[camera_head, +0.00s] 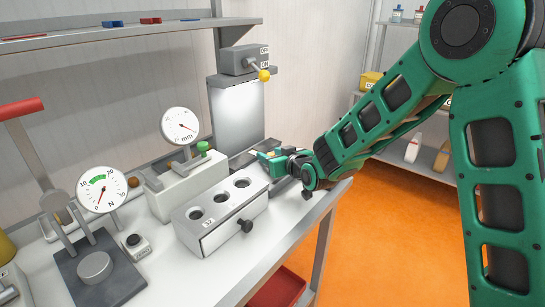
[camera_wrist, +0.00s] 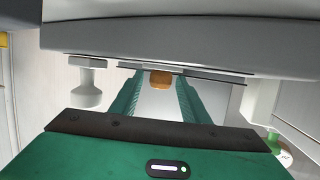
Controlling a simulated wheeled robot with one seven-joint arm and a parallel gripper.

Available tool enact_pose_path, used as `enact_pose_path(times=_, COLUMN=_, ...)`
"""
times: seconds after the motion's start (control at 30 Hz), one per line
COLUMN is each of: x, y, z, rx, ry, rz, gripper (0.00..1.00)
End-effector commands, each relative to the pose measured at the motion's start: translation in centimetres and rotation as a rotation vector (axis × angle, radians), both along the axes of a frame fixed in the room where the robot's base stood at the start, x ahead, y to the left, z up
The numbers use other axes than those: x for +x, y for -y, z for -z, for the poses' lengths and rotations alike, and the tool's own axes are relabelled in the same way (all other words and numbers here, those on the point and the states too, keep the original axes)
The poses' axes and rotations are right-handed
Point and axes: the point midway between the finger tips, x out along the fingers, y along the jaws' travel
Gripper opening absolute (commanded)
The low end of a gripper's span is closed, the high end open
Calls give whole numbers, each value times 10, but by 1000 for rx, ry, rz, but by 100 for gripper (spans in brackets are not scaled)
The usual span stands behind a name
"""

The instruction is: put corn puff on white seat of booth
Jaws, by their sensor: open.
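An orange-brown puff (camera_wrist: 160,79), which looks like the corn puff, shows in the wrist view near the tips of my green fingers. My gripper (camera_wrist: 158,92) is open, with a finger on each side and a pale surface visible between them. I cannot tell whether the puff touches a finger. In the head view my gripper (camera_head: 268,155) is low at the front of the grey booth (camera_head: 212,108) with its bright back panel. The booth's white seat is mostly hidden there; the pale surface under the puff may be it.
A grey block with several holes (camera_head: 188,220) and a black knob stands left of my gripper. A white dial stand (camera_head: 185,187) with a green button is behind it. A force gauge (camera_head: 101,190) stands at far left. The table's right edge lies close under my arm.

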Motion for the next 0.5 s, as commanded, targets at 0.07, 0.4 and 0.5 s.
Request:
enact_pose_path(times=0.07, x=0, y=0, z=-1, rx=0, ry=0, rz=0, gripper=42)
enact_pose_path(times=0.4, x=-34, y=21, z=-14, rx=0, ry=1, rz=2, gripper=42)
enact_pose_path(times=0.5, x=-51, y=30, z=-21, rx=1, ry=2, rz=1, gripper=42)
